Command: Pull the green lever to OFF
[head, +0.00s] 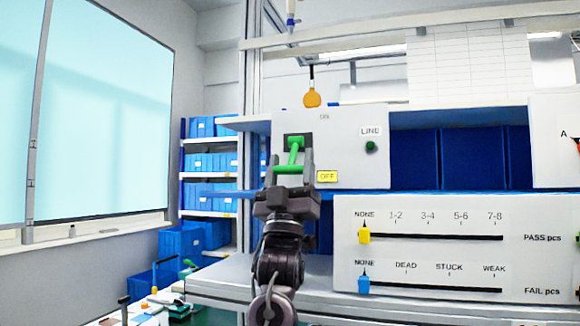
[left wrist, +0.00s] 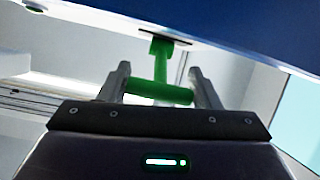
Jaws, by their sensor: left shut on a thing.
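The green lever (head: 294,150) comes out of a dark slot on a white switch box. Its crossbar handle (head: 288,168) lies between the fingers of my left gripper (head: 290,170). In the left wrist view the T-shaped green lever (left wrist: 160,75) shows its crossbar held between both fingers of the gripper (left wrist: 160,90). A yellow OFF label (head: 327,176) is at the lower right of the slot. A faint label sits above the slot, too small to read surely. My right gripper is in neither view.
A LINE label and dark green knob (head: 371,147) are right of the lever. Below right, a white panel (head: 450,215) has yellow and blue sliders. An orange tag (head: 312,98) hangs above the box. Blue bins (head: 205,165) stand on shelves at left.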

